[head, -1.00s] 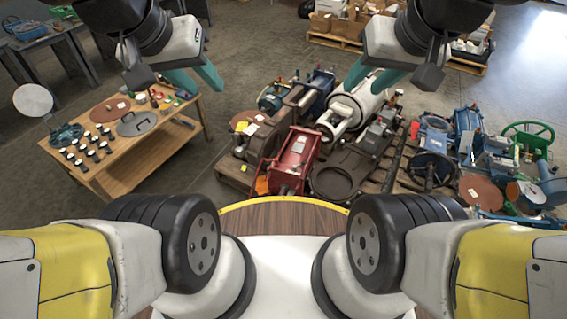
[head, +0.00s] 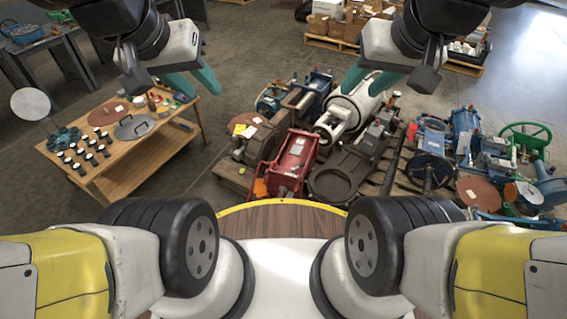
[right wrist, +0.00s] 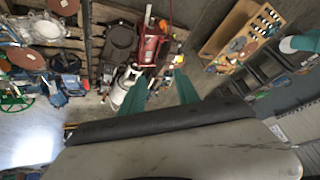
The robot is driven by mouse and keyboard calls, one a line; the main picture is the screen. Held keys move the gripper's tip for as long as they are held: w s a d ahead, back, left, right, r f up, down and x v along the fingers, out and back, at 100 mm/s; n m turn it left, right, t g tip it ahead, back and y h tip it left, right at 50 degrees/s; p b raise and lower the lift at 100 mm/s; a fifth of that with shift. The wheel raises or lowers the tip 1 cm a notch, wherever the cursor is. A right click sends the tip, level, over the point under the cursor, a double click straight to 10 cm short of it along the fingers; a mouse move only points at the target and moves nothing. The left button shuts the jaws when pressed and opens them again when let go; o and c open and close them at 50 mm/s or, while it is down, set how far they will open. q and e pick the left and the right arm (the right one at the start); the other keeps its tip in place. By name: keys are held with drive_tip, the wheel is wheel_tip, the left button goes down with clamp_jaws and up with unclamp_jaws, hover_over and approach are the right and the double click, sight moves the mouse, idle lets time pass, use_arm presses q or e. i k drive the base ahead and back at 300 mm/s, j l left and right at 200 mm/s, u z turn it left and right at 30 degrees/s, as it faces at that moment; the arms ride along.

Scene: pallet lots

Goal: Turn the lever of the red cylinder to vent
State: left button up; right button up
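The red cylinder (head: 294,160) lies on a wooden pallet among other machine parts, ahead of me in the head view. It also shows near the top of the right wrist view (right wrist: 151,48). An orange piece (head: 261,187) sits at its near left end; I cannot tell whether this is the lever. My left gripper (head: 205,94) hangs in the air left of the cylinder, its teal fingers apart and empty. My right gripper (head: 357,89) is in the air to the right, also empty; its spread fingers (right wrist: 160,75) show in the right wrist view. Neither touches the cylinder.
A wooden table (head: 150,163) with discs and several small black-and-white items stands at left. A white cylinder (head: 355,105), a dark brown ring-ended casting (head: 330,184) and a green handwheel (head: 525,132) crowd the pallets. Clear floor lies between table and pallets.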

sight(292, 169)
drive_tip(key=i+u, duration=0.15)
drive_tip(key=i, duration=0.75)
